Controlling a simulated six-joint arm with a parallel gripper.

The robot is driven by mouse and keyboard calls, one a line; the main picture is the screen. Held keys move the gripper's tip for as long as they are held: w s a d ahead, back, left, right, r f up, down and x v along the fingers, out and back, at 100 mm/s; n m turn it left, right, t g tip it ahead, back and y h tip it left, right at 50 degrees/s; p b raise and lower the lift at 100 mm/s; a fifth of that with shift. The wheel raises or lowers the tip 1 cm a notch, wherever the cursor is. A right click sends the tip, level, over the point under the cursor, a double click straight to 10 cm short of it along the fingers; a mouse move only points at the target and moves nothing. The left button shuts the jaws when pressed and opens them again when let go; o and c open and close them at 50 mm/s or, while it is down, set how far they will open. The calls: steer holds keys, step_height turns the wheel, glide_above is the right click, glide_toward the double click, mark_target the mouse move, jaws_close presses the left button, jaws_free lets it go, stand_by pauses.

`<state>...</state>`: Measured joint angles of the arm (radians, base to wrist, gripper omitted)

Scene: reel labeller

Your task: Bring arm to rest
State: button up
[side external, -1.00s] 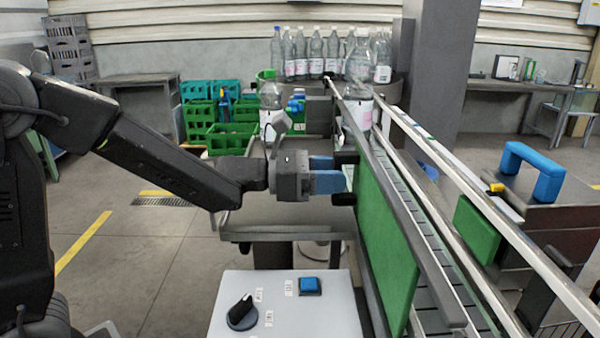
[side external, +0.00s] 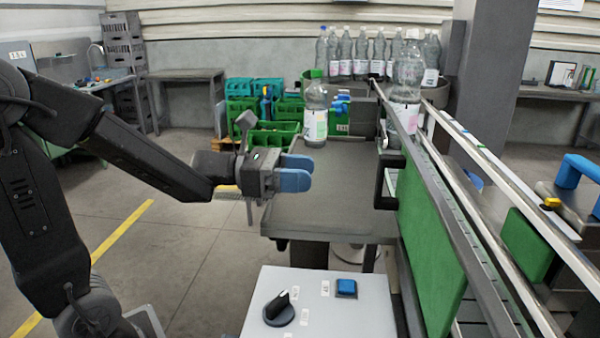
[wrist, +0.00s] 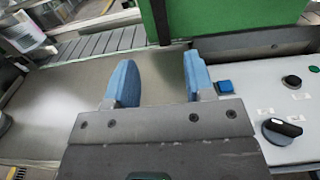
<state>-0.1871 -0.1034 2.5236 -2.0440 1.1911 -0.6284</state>
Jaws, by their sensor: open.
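My gripper (side external: 296,172) is open and empty, with blue fingertips. In the side external view it hangs in the air at the left edge of the grey table, above the control box's far side. In the wrist view my gripper (wrist: 158,82) shows its two blue fingers spread apart with nothing between them, over the bare table surface. My black arm reaches in from the left, well clear of the bottles.
Another bottle (side external: 405,95) stands on the conveyor (side external: 445,210). A green panel (side external: 430,235) borders the conveyor. The control box (side external: 325,305) has a black knob and blue button. Green crates (side external: 262,110) stand behind.

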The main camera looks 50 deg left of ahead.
steer(key=s+d+f+m+g+y, duration=0.25)
steer(key=s+d+m+g, duration=0.75)
steer(key=m, duration=0.5)
steer(key=s+a+f+m+t+y, duration=0.2)
steer(key=s+a+f+m+y, duration=0.1)
steer(key=s+a+m+y, duration=0.4)
steer(key=a+m+y, duration=0.3)
steer(key=m, duration=0.2)
steer(key=shift+a+t, duration=0.2)
steer(key=shift+t, duration=0.2)
